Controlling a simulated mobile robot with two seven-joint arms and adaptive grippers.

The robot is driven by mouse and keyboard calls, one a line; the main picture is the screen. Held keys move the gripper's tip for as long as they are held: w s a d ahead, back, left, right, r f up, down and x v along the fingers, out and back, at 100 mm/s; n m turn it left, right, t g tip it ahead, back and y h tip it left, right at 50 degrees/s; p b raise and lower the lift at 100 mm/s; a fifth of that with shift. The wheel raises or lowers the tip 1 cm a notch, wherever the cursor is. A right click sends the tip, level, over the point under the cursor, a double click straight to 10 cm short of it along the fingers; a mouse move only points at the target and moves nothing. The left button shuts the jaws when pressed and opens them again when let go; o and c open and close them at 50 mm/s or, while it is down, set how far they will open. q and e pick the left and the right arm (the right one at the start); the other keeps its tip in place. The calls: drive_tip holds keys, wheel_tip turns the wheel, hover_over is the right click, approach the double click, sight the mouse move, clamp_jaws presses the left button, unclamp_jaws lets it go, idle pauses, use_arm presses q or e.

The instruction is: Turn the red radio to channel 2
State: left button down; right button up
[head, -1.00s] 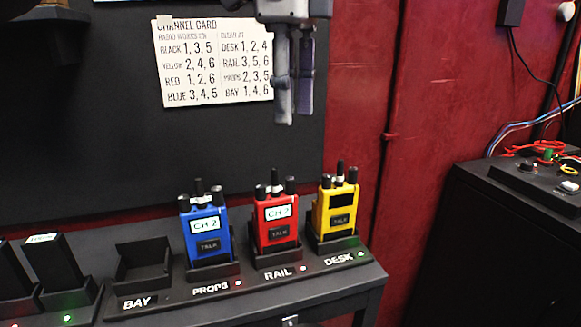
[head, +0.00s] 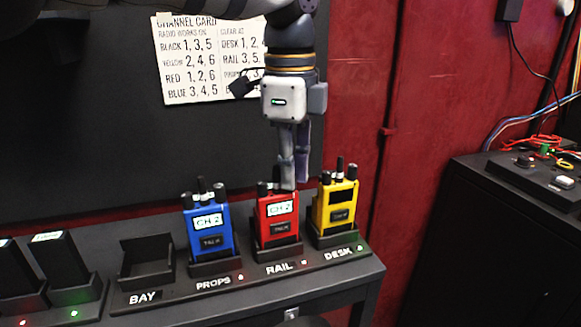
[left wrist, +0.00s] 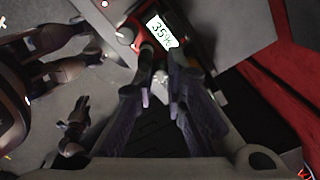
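The red radio (head: 275,215) stands upright in the RAIL slot, its lit screen reading CH 2. My left gripper (head: 293,183) points down at the right part of its top, fingers narrowly apart and hiding some of the knobs there. In the left wrist view the fingertips (left wrist: 162,66) are by the radio's top, beside its lit screen (left wrist: 161,31); I cannot tell whether they touch a knob. The channel card (head: 205,65) lists RED 1, 2, 6; my arm covers its right part. My right gripper is not in view.
The blue radio (head: 208,232) stands close on the left in PROPS, also showing CH 2. The yellow radio (head: 335,208) stands close on the right in DESK, its screen dark. The BAY slot (head: 146,262) is empty. A dark cabinet (head: 480,240) stands at right.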

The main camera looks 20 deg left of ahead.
use_arm(q)
drive_tip(key=shift+n, duration=1)
drive_tip(key=c, duration=1.6)
unclamp_jaws()
drive_tip(key=shift+r, duration=0.15)
wheel_tip(320, 180, up, 12)
drive_tip(key=shift+s, duration=0.15)
